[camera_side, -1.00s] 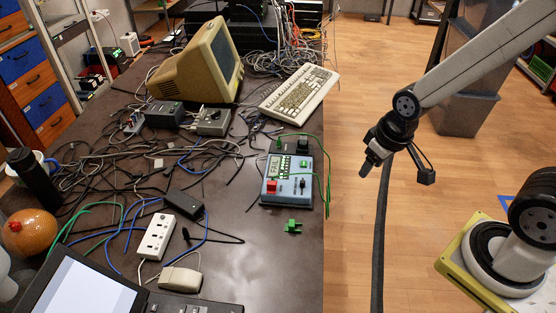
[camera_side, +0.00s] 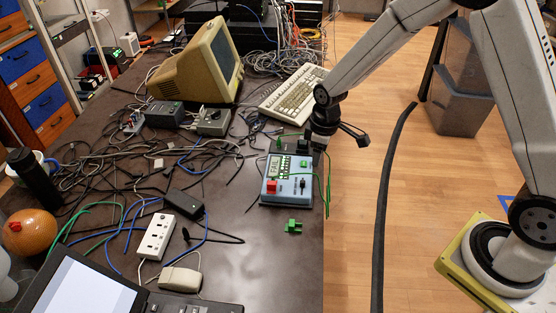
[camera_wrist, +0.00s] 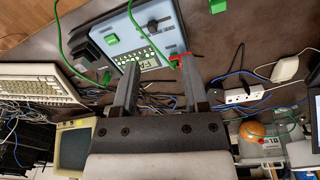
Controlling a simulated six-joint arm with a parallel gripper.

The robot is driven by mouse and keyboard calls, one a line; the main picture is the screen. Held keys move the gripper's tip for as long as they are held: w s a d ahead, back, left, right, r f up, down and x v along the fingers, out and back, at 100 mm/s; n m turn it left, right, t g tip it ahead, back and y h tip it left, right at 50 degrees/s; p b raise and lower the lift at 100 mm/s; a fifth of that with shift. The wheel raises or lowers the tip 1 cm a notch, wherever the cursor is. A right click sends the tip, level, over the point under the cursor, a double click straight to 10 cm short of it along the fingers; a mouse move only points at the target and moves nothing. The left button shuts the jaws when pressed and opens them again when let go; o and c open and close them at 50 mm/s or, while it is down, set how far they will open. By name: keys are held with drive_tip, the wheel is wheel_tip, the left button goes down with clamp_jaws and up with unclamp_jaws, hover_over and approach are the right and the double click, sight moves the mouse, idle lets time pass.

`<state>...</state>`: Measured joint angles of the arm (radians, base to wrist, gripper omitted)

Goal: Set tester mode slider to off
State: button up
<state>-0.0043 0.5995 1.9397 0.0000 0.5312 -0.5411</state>
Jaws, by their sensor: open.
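The tester (camera_side: 288,190) is a light blue box with a display, a red button (camera_side: 272,187) and a black mode slider (camera_side: 302,186) on its lower right face. In the wrist view the tester (camera_wrist: 125,30) fills the top middle, and the dark slider (camera_wrist: 160,22) shows near its upper part. The red button is partly hidden by a finger there. My gripper (camera_wrist: 158,62) is open and empty, its two fingers reaching toward the tester face. In the side view my gripper (camera_side: 317,145) hangs at the tester's far right corner, apart from the slider.
Green leads run along the tester's right side. A loose green connector (camera_side: 293,227) lies in front of it. The keyboard (camera_side: 298,95) and old monitor (camera_side: 205,65) stand behind. Tangled cables cover the table to the left. The table's right edge is close to the tester.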

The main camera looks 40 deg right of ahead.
sight(303, 181)
drive_tip(key=w+f+n, duration=0.1)
drive_tip(key=f, duration=0.1)
drive_tip(key=w+f+n, duration=0.1)
drive_tip(key=w+f, duration=0.2)
drive_tip(key=f, duration=0.1)
drive_tip(key=shift+w+n+g, duration=0.35)
drive_tip(key=shift+n+g, duration=0.05)
drive_tip(key=shift+f, duration=0.15)
drive_tip(key=shift+f, duration=3.75)
clamp_jaws()
